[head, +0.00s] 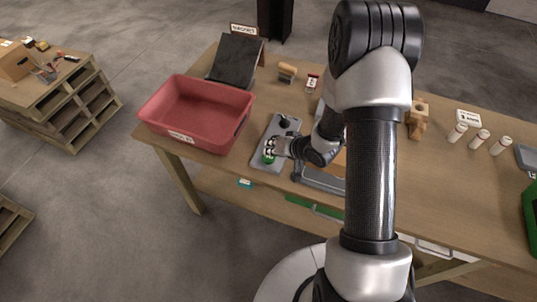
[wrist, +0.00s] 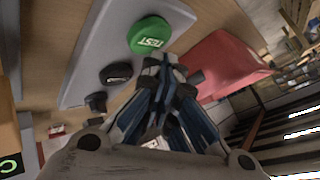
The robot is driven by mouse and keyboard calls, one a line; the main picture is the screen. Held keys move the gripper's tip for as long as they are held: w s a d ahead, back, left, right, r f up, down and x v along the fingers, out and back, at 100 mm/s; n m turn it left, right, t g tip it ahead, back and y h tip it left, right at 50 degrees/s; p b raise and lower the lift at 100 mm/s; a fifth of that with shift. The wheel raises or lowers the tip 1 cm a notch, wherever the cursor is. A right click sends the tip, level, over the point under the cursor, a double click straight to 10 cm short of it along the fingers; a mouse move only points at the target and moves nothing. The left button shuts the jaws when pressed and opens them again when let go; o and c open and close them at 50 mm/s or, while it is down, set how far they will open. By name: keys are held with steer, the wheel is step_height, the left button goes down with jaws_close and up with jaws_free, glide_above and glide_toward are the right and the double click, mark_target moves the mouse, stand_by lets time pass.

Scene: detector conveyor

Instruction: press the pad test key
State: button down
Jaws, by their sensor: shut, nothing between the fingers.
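The test key is a round green button marked TEST (wrist: 149,36), raised on a grey panel (wrist: 92,50). In the head view the green key (head: 268,159) is at the near end of the panel (head: 262,134) on the wooden table. My gripper (wrist: 163,64) is shut and empty, its fingertips right beside the green key's edge in the wrist view. In the head view my gripper (head: 270,147) is over the panel close to the key. I cannot tell whether they touch. A black key (wrist: 116,73) is on the same panel.
A red tray (head: 170,128) stands just left of the panel and also shows in the wrist view (wrist: 222,65). A dark sloped stand (head: 237,58) is behind it. My arm hides part of the table.

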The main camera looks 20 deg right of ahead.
stand_by(0.3)
step_height(320, 180, up, 5)
steer(key=p, duration=0.4)
steer(key=shift+r+p, duration=0.1)
steer(key=shift+p, duration=0.3)
stand_by(0.5)
